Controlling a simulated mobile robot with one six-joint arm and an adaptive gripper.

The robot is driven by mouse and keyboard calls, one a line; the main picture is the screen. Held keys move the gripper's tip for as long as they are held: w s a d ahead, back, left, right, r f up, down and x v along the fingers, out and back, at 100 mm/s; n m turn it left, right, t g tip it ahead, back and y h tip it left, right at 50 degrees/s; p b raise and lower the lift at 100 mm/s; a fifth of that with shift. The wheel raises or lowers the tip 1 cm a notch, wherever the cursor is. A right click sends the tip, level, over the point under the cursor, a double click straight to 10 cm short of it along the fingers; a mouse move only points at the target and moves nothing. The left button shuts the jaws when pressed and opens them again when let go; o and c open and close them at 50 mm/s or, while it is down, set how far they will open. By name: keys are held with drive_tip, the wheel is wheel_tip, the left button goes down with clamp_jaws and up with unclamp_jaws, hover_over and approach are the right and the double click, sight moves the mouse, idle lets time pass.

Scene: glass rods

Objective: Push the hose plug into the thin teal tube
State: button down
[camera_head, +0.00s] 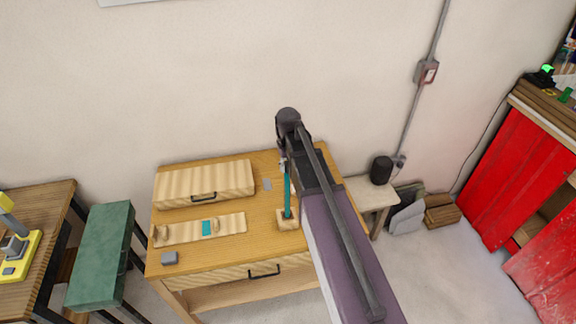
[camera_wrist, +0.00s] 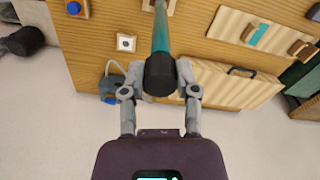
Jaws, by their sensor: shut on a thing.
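The thin teal tube (camera_head: 287,194) stands upright in a small wooden base on the table. In the wrist view the tube (camera_wrist: 161,32) runs away from the camera, below a dark cylindrical piece (camera_wrist: 160,74) that I take for the hose plug. My gripper (camera_wrist: 161,79) is shut on this dark piece, with one finger at each side. The plug and tube look in line, but I cannot tell whether the plug sits inside the tube's mouth. In the head view my gripper (camera_head: 284,160) is above the tube, and my arm hides part of it.
A grey fitting with a pale hose (camera_wrist: 112,80) is near the table edge.

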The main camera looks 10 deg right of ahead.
drive_tip(key=shift+f+b, duration=0.35)
drive_tip(key=shift+f, duration=0.05)
drive_tip(key=c, duration=0.6)
unclamp_jaws()
drive_tip(key=shift+c, duration=0.2)
drive_tip(key=s+f+m+b, duration=0.3)
drive_tip(key=s+f+b, duration=1.2)
drive_tip(key=s, duration=0.1)
